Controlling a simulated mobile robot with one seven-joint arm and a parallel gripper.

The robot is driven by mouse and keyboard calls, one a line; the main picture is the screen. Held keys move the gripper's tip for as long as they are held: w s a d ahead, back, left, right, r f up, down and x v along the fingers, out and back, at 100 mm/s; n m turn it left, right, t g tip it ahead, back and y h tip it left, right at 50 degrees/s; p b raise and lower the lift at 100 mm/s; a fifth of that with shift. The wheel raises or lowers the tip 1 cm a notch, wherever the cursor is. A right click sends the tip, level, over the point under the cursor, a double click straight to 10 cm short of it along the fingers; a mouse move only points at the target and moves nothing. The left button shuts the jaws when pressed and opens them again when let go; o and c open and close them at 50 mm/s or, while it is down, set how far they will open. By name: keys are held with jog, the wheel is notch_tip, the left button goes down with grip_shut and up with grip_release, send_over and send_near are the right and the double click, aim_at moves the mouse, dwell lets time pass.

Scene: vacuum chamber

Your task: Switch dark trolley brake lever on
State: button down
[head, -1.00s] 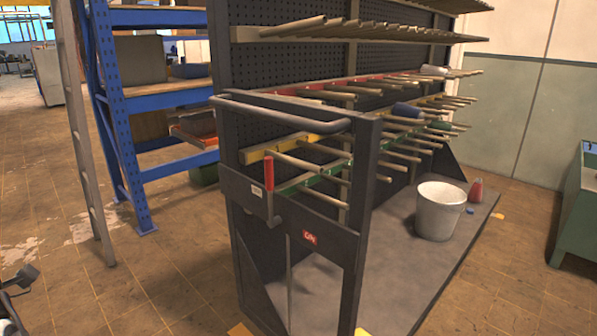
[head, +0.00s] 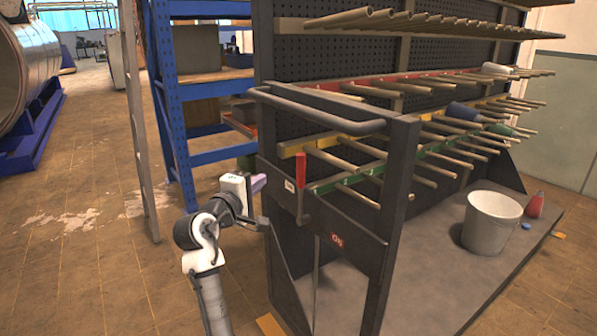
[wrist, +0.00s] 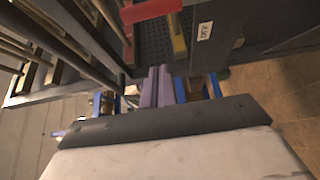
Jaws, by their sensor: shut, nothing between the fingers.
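The dark trolley (head: 392,230) stands right of centre in the head view. Its brake lever has a red grip (head: 300,172) pointing up, beside a small white label (head: 289,185). That label reads OFF in the wrist view (wrist: 204,31). A red label (head: 337,240), seemingly reading ON, sits lower right on the same plate. My gripper (head: 258,183) is shut and empty, left of the lever and apart from it in the picture. In the wrist view, its purple fingers (wrist: 157,86) point toward the trolley, and the red grip (wrist: 150,11) shows above them.
The trolley carries rows of rods and a white bucket (head: 490,224) on its base. A blue shelf rack (head: 176,125) and a ladder (head: 138,125) stand behind and left. A large metal cylinder (head: 12,70) is at far left. The floor at left is mostly open.

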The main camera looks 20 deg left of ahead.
jog(key=w+d+p, duration=0.1)
jog(key=w+p, duration=0.2)
jog(key=w, duration=0.7)
jog(key=shift+s+d+p, duration=0.25)
jog(key=shift+s+d, duration=0.05)
jog(key=shift+d, duration=0.35)
jog(key=shift+s+d+p, duration=0.2)
jog(key=shift+s+d, duration=0.15)
jog(key=shift+d, duration=0.25)
jog(key=shift+s+d+p, duration=0.25)
jog(key=shift+s+d, duration=0.05)
jog(key=shift+d, duration=0.35)
jog(key=shift+d, duration=0.1)
jog(key=s+d+f+m+t+h+b, duration=0.2)
jog(key=s+d+f+m+b, duration=0.3)
jog(key=b, duration=0.9)
jog(key=s+d+f+m+t+h+b, duration=0.1)
jog(key=s+d+f+m+h+b, duration=0.3)
jog(key=d+m+b, duration=0.3)
jog(key=shift+s+d+f+m+t+h+b, duration=0.15)
jog(key=shift+s+f+m+t+h+b, duration=0.3)
jog(key=shift+m+b, duration=2.7)
